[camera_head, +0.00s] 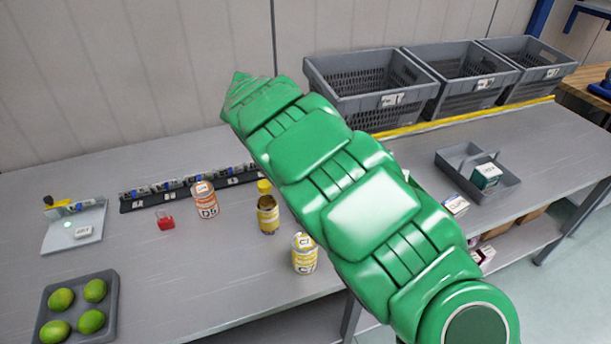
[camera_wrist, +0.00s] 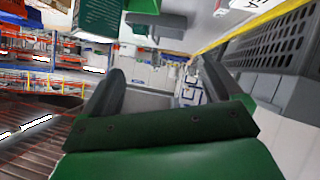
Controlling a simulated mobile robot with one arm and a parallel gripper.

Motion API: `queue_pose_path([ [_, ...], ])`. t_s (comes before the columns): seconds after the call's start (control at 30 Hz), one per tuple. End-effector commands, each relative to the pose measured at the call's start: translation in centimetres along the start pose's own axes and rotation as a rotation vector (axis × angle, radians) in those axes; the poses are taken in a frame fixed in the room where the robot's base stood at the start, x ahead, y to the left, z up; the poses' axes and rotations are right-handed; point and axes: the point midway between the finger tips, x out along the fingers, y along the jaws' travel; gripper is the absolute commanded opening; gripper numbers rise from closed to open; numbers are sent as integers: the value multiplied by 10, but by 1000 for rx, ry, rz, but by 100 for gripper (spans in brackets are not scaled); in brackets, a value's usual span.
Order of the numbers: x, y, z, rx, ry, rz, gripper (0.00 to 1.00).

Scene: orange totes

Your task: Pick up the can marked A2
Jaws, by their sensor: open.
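I cannot make out a can marked A2 in either view; part of the table is hidden behind my green arm in the head view. An orange and white can marked D5 (camera_head: 205,201) stands upright on the grey table (camera_head: 150,275). A yellow and white can (camera_head: 304,254), its mark seeming to start with C, stands near the front edge, close to my arm. My gripper (camera_wrist: 162,80) shows in the wrist view with its two dark fingers apart and nothing between them. I cannot pick out the gripper in the head view.
A brown bottle with a yellow cap (camera_head: 268,213) stands between the cans. A red item (camera_head: 166,222), a black rack (camera_head: 128,207) and a tray of limes (camera_head: 113,299) are at left. Grey crates (camera_head: 347,105) line the back right. A grey caddy (camera_head: 508,189) holds a green box (camera_head: 486,176).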

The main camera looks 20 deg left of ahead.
Motion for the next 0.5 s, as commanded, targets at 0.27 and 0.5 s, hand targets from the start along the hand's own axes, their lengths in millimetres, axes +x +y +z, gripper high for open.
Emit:
queue_pose_path([
  [0.27, -49, -67, 65, 91, 97, -98, 93],
  [0.5, -86, -103, 118, 178, 139, -180, 93],
])
